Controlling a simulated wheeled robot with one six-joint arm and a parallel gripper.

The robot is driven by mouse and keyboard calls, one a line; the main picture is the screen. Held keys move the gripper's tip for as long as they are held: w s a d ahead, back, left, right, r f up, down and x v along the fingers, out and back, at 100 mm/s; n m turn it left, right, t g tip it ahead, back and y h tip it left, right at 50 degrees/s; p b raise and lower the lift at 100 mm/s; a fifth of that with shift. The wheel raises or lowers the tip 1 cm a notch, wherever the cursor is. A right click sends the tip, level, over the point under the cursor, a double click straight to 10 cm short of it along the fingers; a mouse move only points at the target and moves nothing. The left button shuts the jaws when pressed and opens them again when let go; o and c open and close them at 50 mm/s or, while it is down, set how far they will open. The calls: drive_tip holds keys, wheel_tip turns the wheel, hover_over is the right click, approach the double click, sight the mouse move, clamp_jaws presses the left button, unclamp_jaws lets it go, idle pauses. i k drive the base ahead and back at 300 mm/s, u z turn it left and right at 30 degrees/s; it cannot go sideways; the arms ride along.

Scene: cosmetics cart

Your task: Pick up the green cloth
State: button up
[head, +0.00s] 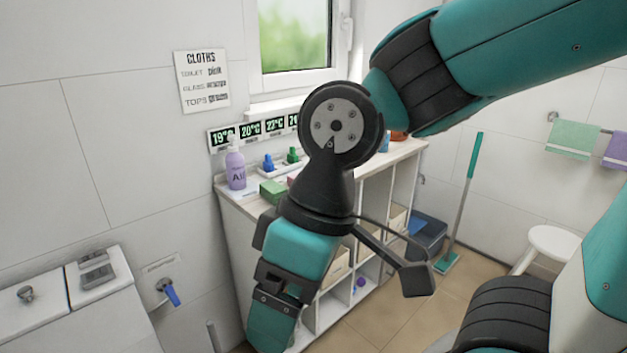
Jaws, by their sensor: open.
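A small green folded block (272,190), which looks like a folded green cloth, lies on the white shelf top near its front left end, just right of the purple bottle. A green towel (573,138) also hangs on a rail at the far right wall. My gripper (271,328) points down in front of the shelf unit, lower in the picture than the folded cloth and apart from it. It is open. I see nothing held, though its fingertips show only from the side. My wrist hides part of the shelf top to the right of the folded cloth.
The shelf unit (233,222) carries a purple pump bottle (236,168), blue and green spray heads and cubbies with boxes. A toilet cistern (103,320) stands left. A white stool (558,243), a mop (463,205) and a dark bin (428,232) stand right. Tiled floor is clear.

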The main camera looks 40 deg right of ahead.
sight(270, 189)
drive_tip(key=z, duration=0.4)
drive_tip(key=k, duration=0.35)
drive_tip(key=z, duration=0.95)
drive_tip(key=i, duration=0.8)
drive_tip(key=u, duration=1.05)
drive_tip(key=i, duration=0.7)
drive_tip(key=u, duration=0.55)
